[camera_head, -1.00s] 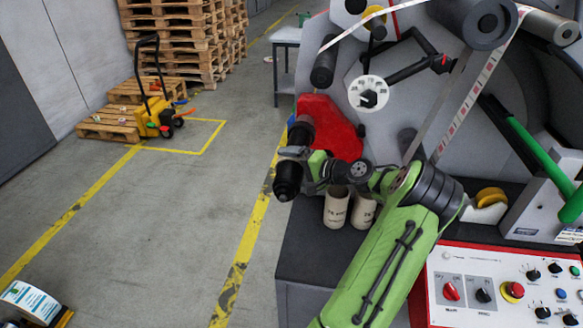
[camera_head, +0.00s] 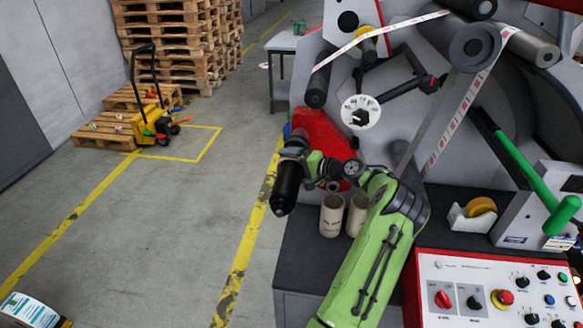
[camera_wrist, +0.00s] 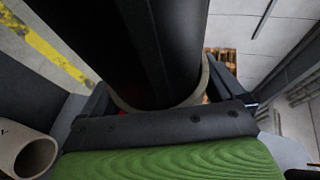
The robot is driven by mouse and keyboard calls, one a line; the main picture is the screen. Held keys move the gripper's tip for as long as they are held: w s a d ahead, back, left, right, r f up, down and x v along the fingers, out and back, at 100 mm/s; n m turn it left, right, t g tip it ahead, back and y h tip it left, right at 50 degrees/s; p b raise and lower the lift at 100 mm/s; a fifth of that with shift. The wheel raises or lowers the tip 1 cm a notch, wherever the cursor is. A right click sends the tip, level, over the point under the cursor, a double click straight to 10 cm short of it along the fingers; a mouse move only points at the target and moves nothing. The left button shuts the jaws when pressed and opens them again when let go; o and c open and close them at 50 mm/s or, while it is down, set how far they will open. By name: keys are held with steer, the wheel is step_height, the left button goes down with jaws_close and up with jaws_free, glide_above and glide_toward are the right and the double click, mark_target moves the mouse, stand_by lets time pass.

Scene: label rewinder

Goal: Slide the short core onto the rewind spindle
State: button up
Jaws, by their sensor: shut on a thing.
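The rewind spindle (camera_head: 287,188) is a black cylinder at the left of the machine, its free end pointing down and towards me. In the wrist view the spindle (camera_wrist: 155,40) fills the top middle and passes through a beige ring, the short core (camera_wrist: 203,82). My gripper (camera_head: 294,155) is shut on the core, one finger on each side of it in the wrist view. The core is around the spindle, with a long part of the spindle showing on the near side. The core is mostly hidden in the head view. How far it sits from the spindle's base cannot be seen.
Two beige cores (camera_head: 332,214) stand on the dark bench (camera_head: 300,250) right of the spindle, close to my arm. A red part (camera_head: 325,135) lies behind the gripper. A control panel (camera_head: 475,265) and green lever (camera_head: 525,170) are at right.

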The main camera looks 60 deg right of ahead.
steer(key=shift+w+d+r+p, duration=0.1)
steer(key=shift+w+d+p, duration=0.25)
steer(key=shift+d, duration=0.5)
steer(key=shift+w+d+p, duration=0.15)
steer(key=shift+w+d, duration=0.3)
steer(key=shift+d, duration=0.35)
steer(key=shift+w+d, duration=0.1)
steer(key=shift+d, duration=0.45)
steer(key=o, duration=0.7)
steer(key=shift+c, duration=0.2)
steer(key=s+d+r+p, duration=0.1)
steer(key=s+d+r, duration=0.1)
steer(key=s, duration=0.4)
steer(key=shift+d+p, duration=0.3)
steer(key=shift+p, duration=0.1)
